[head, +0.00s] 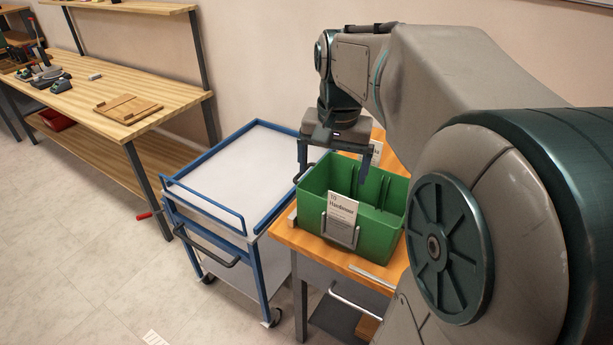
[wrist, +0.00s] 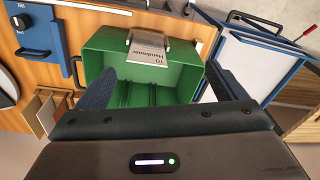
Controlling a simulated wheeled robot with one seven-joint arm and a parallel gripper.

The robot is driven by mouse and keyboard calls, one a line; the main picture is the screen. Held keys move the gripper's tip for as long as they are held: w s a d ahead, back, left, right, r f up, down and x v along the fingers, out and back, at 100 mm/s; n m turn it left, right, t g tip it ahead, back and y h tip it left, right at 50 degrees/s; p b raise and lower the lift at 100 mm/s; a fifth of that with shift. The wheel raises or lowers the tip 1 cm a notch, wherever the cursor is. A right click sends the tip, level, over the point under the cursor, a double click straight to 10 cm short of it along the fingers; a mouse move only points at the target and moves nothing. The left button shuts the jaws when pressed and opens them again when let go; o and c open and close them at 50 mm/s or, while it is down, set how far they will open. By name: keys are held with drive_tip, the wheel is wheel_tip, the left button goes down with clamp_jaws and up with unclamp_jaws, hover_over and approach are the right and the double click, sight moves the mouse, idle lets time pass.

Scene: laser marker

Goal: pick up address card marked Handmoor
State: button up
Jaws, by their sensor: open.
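The address card marked Handmoor (head: 341,208) is white with dark print. It stands in a grey metal holder (head: 341,233) on the front of a green bin (head: 376,238). In the wrist view the card (wrist: 148,53) shows upside down at the bin's far wall. My gripper (head: 333,165) is open and empty above the bin, pointing down. In the wrist view its two fingers (wrist: 161,88) are spread wide, with the bin between and beyond them. The card is beyond the fingers, apart from them.
The bin stands on a wooden table (head: 365,262). A blue-framed trolley (head: 235,170) is to its left, its top empty. A wooden workbench (head: 120,100) with tools is farther left. In the wrist view a blue device with a knob (wrist: 32,38) sits beside the bin.

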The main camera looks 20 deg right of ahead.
drive_tip(key=w+d+r+m+g, duration=0.1)
drive_tip(key=w+d+r+m, duration=0.15)
drive_tip(key=d, duration=0.25)
hover_over(343, 198)
drive_tip(key=w+d, duration=0.1)
drive_tip(key=w, duration=0.1)
wheel_tip(343, 198, down, 9)
drive_tip(key=shift+m, duration=0.45)
drive_tip(key=f, duration=0.1)
drive_tip(key=s+f, duration=0.1)
drive_tip(key=f, duration=0.1)
drive_tip(key=s+a+f, duration=0.1)
drive_tip(key=shift+f, duration=0.25)
drive_tip(key=shift+w+f, duration=0.15)
drive_tip(key=shift+f, duration=0.25)
drive_tip(key=c, duration=1.3)
drive_tip(key=shift+r, duration=0.1)
